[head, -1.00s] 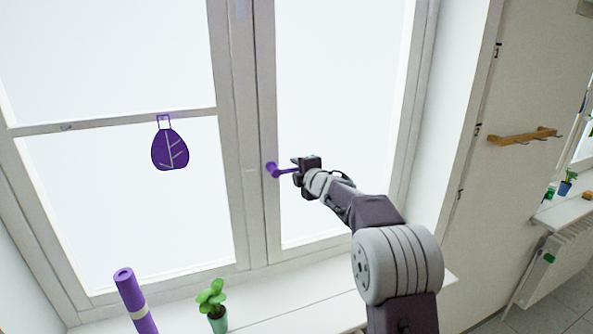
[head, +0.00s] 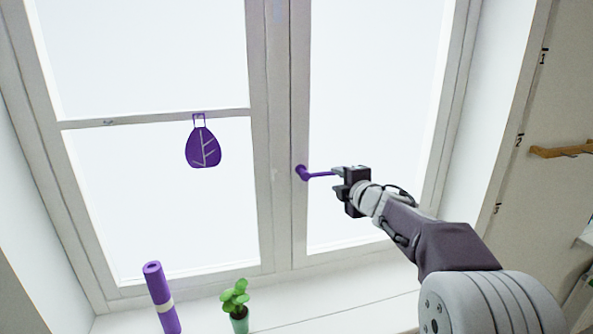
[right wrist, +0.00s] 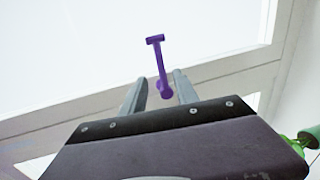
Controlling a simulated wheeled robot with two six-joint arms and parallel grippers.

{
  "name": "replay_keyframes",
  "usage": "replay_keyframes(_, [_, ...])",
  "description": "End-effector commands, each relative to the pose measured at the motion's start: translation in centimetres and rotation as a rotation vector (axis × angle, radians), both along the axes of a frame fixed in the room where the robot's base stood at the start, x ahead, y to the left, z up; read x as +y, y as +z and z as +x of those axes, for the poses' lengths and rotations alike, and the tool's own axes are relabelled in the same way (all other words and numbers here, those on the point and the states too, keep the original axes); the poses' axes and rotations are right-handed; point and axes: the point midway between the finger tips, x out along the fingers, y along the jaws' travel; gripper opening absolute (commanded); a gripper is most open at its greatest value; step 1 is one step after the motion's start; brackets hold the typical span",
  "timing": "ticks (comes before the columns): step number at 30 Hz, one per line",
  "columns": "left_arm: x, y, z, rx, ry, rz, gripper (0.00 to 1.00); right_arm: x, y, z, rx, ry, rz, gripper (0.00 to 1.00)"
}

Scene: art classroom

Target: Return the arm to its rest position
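The purple window handle (head: 303,173) sits on the window frame in the head view, its lever pointing right. My right gripper (head: 338,178) is at the free end of the lever. In the right wrist view the handle (right wrist: 157,62) lies ahead, and its near end shows between my two fingers (right wrist: 156,92). The fingers stand apart with bare gaps beside the lever, so the gripper is open. I cannot tell exactly how deep the lever's tip lies between them. My left gripper is not in view.
A purple leaf ornament (head: 203,147) hangs on the left window. A purple roll (head: 160,297) and a green potted plant (head: 236,300) stand on the sill (head: 330,303). A wooden peg rail (head: 562,151) is on the right wall.

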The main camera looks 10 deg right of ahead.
Motion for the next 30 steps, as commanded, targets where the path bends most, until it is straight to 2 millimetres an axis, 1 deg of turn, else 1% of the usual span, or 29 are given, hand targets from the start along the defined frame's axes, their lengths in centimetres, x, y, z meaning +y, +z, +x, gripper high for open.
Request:
replay_keyframes(2, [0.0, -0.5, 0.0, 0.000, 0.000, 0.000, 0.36, 1.3, -0.3, 0.1, -0.003, 0.025, -0.001, 0.36])
replay_keyframes(3, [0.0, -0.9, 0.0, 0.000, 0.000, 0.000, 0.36, 3.0, -0.6, 0.1, -0.005, 0.053, -0.001, 0.36])
replay_keyframes(4, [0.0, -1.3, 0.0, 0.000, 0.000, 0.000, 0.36, 4.5, -1.7, -0.1, 0.010, 0.078, 0.007, 0.36])
replay_keyframes(5, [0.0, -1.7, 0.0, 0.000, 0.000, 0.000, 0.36, 6.0, -3.4, -0.5, 0.036, 0.094, 0.043, 0.36])
replay_keyframes(6, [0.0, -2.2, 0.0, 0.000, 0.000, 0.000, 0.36, 7.3, -6.6, -1.4, 0.096, 0.074, 0.130, 0.36])
replay_keyframes(8, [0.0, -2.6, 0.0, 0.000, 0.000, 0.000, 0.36, 8.1, -11.8, -3.4, 0.214, -0.021, 0.294, 0.36])
replay_keyframes(9, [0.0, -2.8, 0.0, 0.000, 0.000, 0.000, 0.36, 8.1, -15.2, -5.0, 0.295, -0.102, 0.397, 0.36])
replay_keyframes(11, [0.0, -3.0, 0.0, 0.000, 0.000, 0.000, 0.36, 8.0, -20.0, -7.9, 0.417, -0.236, 0.537, 0.36])
replay_keyframes(12, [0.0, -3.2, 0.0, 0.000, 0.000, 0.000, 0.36, 7.9, -23.0, -10.1, 0.497, -0.331, 0.619, 0.36])
replay_keyframes(14, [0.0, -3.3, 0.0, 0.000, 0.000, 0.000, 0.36, 7.7, -27.1, -13.9, 0.612, -0.484, 0.733, 0.36])
replay_keyframes(15, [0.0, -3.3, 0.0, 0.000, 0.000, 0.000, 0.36, 7.7, -29.5, -16.6, 0.685, -0.588, 0.801, 0.36])
replay_keyframes(17, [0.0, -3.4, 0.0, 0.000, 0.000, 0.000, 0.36, 7.8, -32.3, -20.6, 0.781, -0.745, 0.894, 0.36])
replay_keyframes(18, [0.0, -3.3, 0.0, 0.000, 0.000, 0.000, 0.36, 7.8, -33.8, -23.1, 0.837, -0.846, 0.946, 0.36])
replay_keyframes(21, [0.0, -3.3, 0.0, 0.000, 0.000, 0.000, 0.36, 8.3, -36.1, -28.1, 0.941, -1.064, 1.050, 0.36])
replay_keyframes(24, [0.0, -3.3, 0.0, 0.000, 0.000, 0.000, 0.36, 9.0, -37.0, -31.0, 0.998, -1.213, 1.119, 0.36])
replay_keyframes(26, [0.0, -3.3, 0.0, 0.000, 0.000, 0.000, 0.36, 9.2, -37.0, -31.8, 1.013, -1.269, 1.143, 0.36])
replay_keyframes(30, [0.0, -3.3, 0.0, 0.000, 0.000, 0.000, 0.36, 9.1, -37.0, -31.9, 1.008, -1.282, 1.150, 0.36])
